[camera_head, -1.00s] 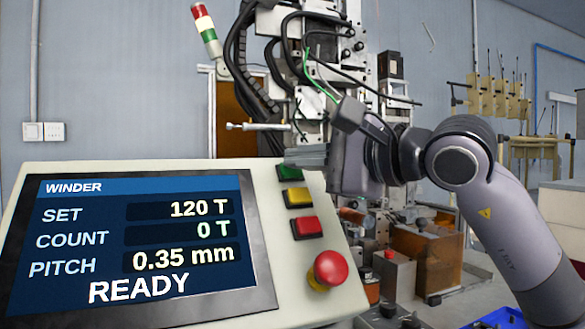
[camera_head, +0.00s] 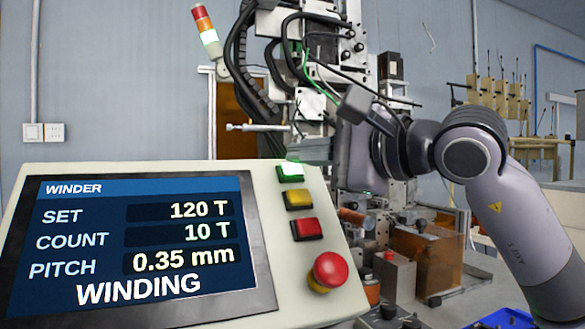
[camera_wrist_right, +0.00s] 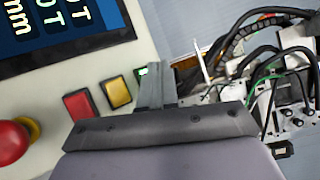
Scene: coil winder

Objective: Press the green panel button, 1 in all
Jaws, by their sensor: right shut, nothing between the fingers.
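The green panel button (camera_head: 290,172) is the top one in the column of buttons on the winder's control panel, and it glows bright. My right gripper (camera_head: 306,149) is shut and empty, its tips just above and beyond the green button in the head view. In the right wrist view the shut fingers (camera_wrist_right: 152,84) cover most of the green button, with a sliver of green (camera_wrist_right: 141,72) beside them. Whether the tips touch the button cannot be told. The panel screen (camera_head: 140,240) reads WINDING, COUNT 10 T. My left gripper is not in view.
Below the green button are a yellow button (camera_head: 298,199), a red button (camera_head: 307,229) and a red mushroom knob (camera_head: 330,269). The winding machine (camera_head: 330,60) with cables stands behind my right gripper.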

